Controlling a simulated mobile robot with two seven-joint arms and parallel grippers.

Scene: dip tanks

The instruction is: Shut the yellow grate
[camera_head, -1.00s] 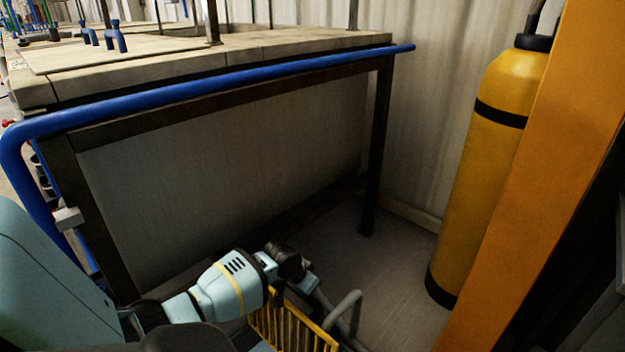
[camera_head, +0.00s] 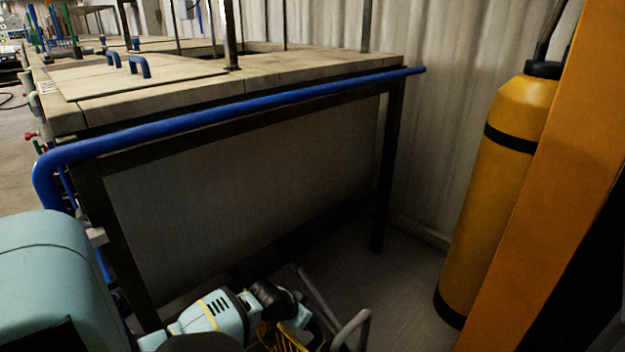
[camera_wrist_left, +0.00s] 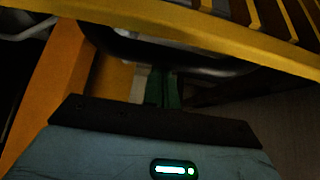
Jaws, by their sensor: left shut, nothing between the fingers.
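The yellow grate (camera_head: 279,339) shows only in part at the bottom edge of the head view, behind my left wrist. In the left wrist view its yellow frame and slats (camera_wrist_left: 250,38) cross the top of the picture, close to the gripper. I cannot tell from this how far open it stands. My left arm reaches in from the lower left. Its gripper (camera_wrist_left: 163,88) is shut and empty, just below the grate's frame in the wrist view; whether it touches the frame is unclear. My right gripper is not in view.
A grey bent tube (camera_head: 352,326) rises beside the grate. A tank bench with a blue rail (camera_head: 250,102) stands behind. A yellow gas cylinder (camera_head: 490,190) and an orange post (camera_head: 545,190) stand at the right. Some floor (camera_head: 400,285) is clear between bench and cylinder.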

